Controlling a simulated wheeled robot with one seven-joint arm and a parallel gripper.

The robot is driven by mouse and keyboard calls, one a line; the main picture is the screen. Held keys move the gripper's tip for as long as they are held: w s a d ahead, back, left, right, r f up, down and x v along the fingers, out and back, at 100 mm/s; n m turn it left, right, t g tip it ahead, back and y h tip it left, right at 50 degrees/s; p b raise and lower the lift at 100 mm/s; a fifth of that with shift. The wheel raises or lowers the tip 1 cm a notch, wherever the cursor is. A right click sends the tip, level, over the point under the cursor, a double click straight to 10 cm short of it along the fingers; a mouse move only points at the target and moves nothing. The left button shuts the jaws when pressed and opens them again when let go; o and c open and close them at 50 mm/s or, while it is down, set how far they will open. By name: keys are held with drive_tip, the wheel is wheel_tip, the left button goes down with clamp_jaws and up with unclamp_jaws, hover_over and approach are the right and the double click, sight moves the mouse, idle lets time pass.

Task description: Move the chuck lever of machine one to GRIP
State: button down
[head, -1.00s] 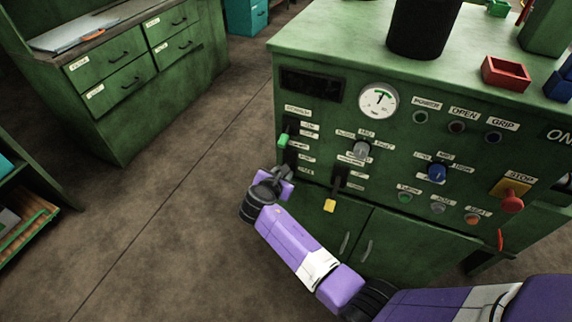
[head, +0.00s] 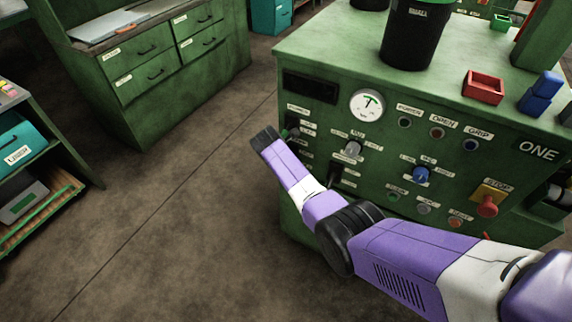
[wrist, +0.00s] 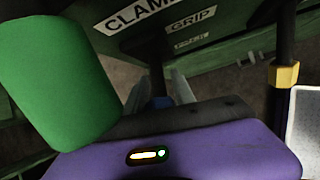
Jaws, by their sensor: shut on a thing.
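Machine one (head: 520,185) is a green cabinet with a sloped control panel. A GRIP label (wrist: 192,19) and a CLAMP label (wrist: 130,14) are on the panel just above. I see no label reading chuck. A large green handle (wrist: 45,75) looms close at the left.
A yellow-collared lever (wrist: 284,74) stands to the right of my gripper. The panel also bears a gauge (head: 367,104), a blue knob (head: 421,174) and a red stop button (head: 487,206). Green drawers (head: 150,70) stand at the left. The floor between is clear.

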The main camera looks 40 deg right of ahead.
idle(0.4)
drive_tip(key=c, duration=1.1)
unclamp_jaws()
drive_tip(key=shift+o, duration=0.2)
drive_tip(key=shift+r, duration=0.1)
drive_tip(key=shift+p+v, duration=0.7)
drive_tip(key=shift+v, duration=3.1)
